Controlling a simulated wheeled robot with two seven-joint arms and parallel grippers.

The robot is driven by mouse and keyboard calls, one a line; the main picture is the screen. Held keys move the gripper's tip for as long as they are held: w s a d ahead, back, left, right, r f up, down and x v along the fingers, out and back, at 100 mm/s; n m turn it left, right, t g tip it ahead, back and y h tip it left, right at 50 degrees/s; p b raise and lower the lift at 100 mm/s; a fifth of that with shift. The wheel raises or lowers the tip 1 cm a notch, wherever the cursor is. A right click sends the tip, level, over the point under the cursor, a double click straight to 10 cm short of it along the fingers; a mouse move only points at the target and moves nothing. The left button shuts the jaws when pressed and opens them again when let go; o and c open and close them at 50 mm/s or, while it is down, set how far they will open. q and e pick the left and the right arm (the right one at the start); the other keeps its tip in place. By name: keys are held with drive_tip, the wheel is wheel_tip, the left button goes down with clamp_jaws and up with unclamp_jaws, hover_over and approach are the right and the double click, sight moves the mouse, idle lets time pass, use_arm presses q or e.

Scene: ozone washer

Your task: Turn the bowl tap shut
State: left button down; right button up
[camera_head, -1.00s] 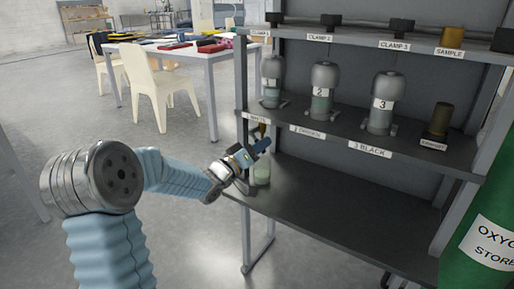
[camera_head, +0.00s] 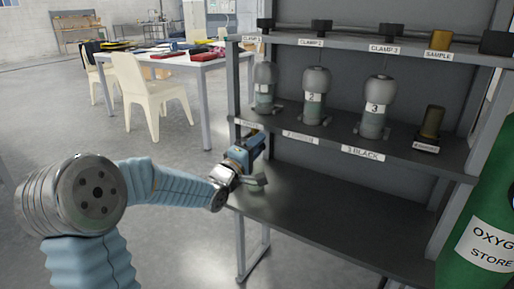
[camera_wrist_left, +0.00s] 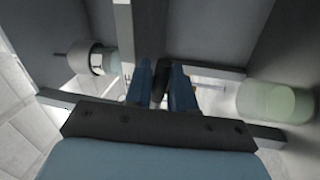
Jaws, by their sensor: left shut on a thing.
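My left gripper (camera_head: 255,143) is at the left end of the rack, just above the lower shelf, beside the left post. In the left wrist view its blue fingers (camera_wrist_left: 160,88) are closed on a small dark piece, which I take to be the bowl tap (camera_wrist_left: 160,78); the fingers hide most of it. A pale green translucent bowl (camera_wrist_left: 275,101) is right of the fingers in that view. In the head view the bowl (camera_head: 257,187) shows partly behind and below the gripper. My right gripper is not in view.
Grey bottles (camera_head: 314,95) stand on the middle shelf above right of the gripper. The lower shelf (camera_head: 340,220) is bare to the right. A green oxygen cylinder (camera_head: 484,200) stands at the right edge. In the wrist view a pale cylinder (camera_wrist_left: 92,59) is left of the fingers.

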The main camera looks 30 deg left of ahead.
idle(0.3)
use_arm(q)
drive_tip(key=c, duration=1.1)
unclamp_jaws()
drive_tip(key=b+v, duration=0.1)
drive_tip(key=v, duration=1.2)
drive_tip(key=shift+s, duration=0.4)
drive_tip(key=shift+f, duration=0.1)
